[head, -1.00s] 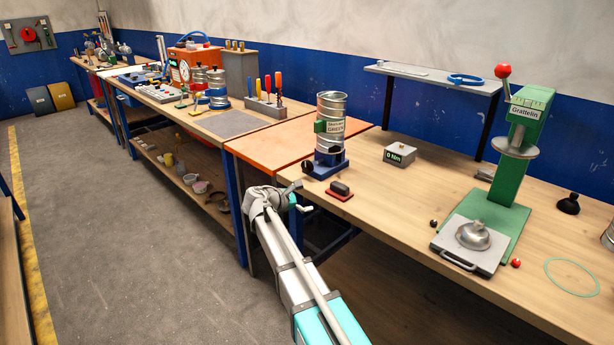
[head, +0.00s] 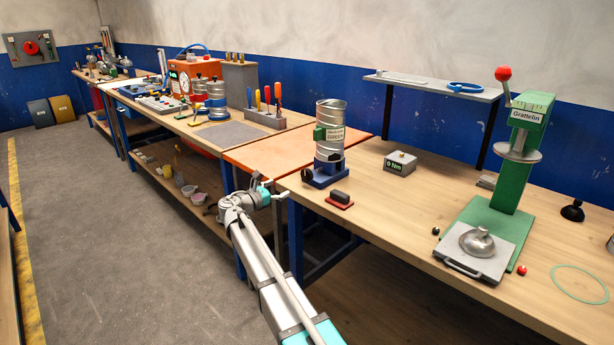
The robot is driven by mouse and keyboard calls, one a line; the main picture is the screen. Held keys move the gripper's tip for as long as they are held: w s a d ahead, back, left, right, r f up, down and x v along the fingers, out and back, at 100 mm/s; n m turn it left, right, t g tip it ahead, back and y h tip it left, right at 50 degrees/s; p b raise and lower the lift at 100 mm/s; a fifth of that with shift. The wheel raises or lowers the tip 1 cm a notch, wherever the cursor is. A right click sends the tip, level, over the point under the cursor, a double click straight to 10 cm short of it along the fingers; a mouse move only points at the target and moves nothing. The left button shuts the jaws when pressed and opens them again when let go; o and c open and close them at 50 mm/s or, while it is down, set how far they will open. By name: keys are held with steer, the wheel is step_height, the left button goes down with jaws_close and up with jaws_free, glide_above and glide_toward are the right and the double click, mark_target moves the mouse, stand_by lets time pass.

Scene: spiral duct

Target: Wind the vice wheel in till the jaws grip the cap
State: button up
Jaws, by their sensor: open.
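I cannot make out the cap or the gap between the jaws. My gripper (head: 281,195) is left of the base, apart from it, by the bench's front edge. It is open and holds nothing that I can see.
A dark block on a red pad (head: 340,198) lies in front of the base. A grey "0 Nm" box (head: 400,162) and a green press (head: 508,190) stand to the right. The aisle floor at left is clear.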

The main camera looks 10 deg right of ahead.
mark_target(305, 176)
steer(key=x, duration=1.3)
steer(key=shift+w+d, duration=0.15)
steer(key=shift+d, duration=0.1)
steer(key=c, duration=1.1)
